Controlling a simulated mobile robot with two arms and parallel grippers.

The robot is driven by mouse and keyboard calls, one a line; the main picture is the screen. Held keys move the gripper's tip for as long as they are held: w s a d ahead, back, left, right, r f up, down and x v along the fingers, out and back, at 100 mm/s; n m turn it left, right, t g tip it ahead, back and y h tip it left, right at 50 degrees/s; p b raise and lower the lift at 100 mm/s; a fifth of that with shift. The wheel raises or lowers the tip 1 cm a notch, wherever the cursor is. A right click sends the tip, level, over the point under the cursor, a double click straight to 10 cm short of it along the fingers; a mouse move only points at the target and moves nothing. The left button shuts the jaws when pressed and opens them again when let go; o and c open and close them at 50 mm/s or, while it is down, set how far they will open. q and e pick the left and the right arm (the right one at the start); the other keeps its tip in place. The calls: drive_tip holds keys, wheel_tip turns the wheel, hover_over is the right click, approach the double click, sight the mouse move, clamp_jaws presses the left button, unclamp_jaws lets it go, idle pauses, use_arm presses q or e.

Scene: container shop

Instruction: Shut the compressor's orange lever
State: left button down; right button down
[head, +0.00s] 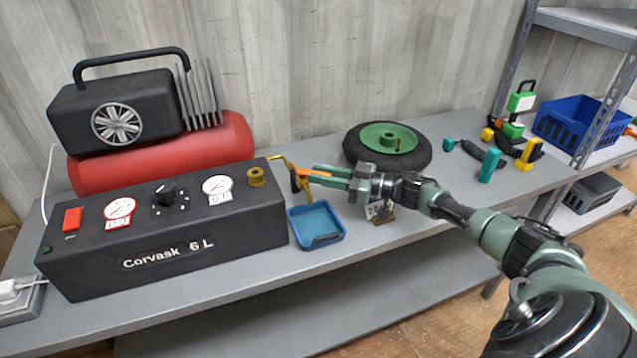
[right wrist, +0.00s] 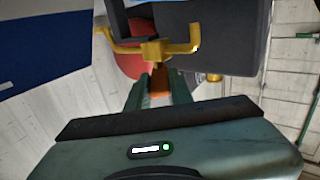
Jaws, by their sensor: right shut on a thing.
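The compressor (head: 190,235) is a black box with a red tank on the grey bench at the left. A yellow tap (head: 299,163) sticks out from its right end; it also shows in the right wrist view (right wrist: 152,49). The orange lever (head: 317,173) is at this tap, and its orange end (right wrist: 159,82) lies between my fingers in the right wrist view. My right gripper (head: 308,174) reaches in from the right and is shut on the lever. The fingers hide part of the lever. My left gripper is not in view.
A blue tray (head: 316,241) lies on the bench just below my gripper. A small number tag (head: 379,211) stands under my right arm. A black wheel with a green hub (head: 388,136) lies behind the arm. Tools and a blue crate (head: 568,128) are farther right.

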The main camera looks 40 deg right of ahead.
idle(0.4)
drive_tip(key=c, duration=1.2)
unclamp_jaws()
drive_tip(key=shift+c, duration=0.2)
drive_tip(key=shift+d, duration=0.1)
drive_tip(key=v, duration=0.7)
drive_tip(key=shift+s+d+b, duration=0.25)
drive_tip(key=shift+s+b, duration=0.05)
drive_tip(key=shift+b, duration=0.1)
